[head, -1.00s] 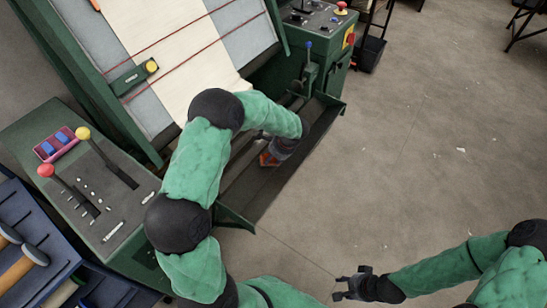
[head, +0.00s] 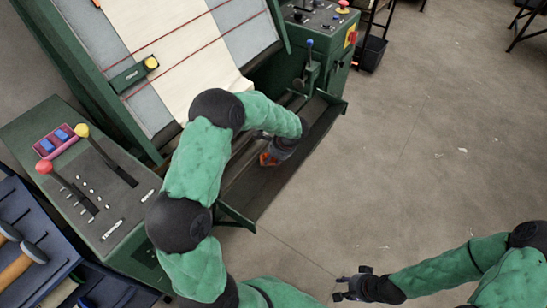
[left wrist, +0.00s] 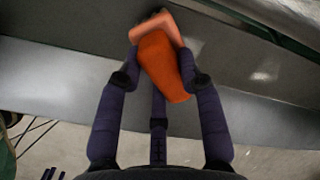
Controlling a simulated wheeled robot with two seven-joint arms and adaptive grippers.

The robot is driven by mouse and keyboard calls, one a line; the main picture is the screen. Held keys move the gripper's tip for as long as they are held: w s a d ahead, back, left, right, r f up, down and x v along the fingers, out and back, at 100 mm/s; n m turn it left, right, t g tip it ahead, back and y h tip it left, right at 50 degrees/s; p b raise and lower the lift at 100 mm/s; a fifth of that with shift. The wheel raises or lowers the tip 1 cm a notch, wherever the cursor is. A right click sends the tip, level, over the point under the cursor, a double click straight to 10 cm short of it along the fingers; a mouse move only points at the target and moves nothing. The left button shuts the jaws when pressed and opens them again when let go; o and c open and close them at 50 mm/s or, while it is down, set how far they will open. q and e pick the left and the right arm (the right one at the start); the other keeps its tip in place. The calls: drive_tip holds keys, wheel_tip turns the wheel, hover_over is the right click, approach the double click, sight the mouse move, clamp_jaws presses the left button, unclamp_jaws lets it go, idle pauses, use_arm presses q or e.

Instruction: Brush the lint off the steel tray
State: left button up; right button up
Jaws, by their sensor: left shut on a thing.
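The steel tray (head: 305,160) is a long, dark trough along the front of the green machine. My left gripper (head: 270,150) is over the tray, partly hidden by my forearm in the head view. It is shut on an orange brush (head: 268,159), which also shows between the fingers in the left wrist view (left wrist: 167,72). The brush has a paler bar at its far end; its bristles cannot be made out. Grey metal (left wrist: 55,65) lies behind it. Lint cannot be made out. My right gripper (head: 350,287) is open and empty over the floor, away from the tray.
The machine's sloped bed carries a cream cloth (head: 180,50) with red lines across it. A lever panel (head: 110,215) stands at left, a control box (head: 310,25) at the back. A blue tool drawer (head: 30,215) is at lower left. The floor at right is open, with small pale scraps.

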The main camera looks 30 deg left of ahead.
use_arm(q)
drive_tip(key=shift+a+f, duration=0.1)
drive_tip(key=shift+f, duration=0.25)
drive_tip(key=shift+w, duration=0.1)
drive_tip(key=shift+w+d+r, duration=0.1)
drive_tip(key=shift+w, duration=0.95)
drive_tip(key=shift+w+d, duration=0.1)
drive_tip(key=shift+w, duration=0.95)
drive_tip(key=shift+w+d, duration=0.15)
drive_tip(key=shift+w, duration=1.6)
drive_tip(key=shift+w+d, duration=0.1)
drive_tip(key=shift+w, duration=1.65)
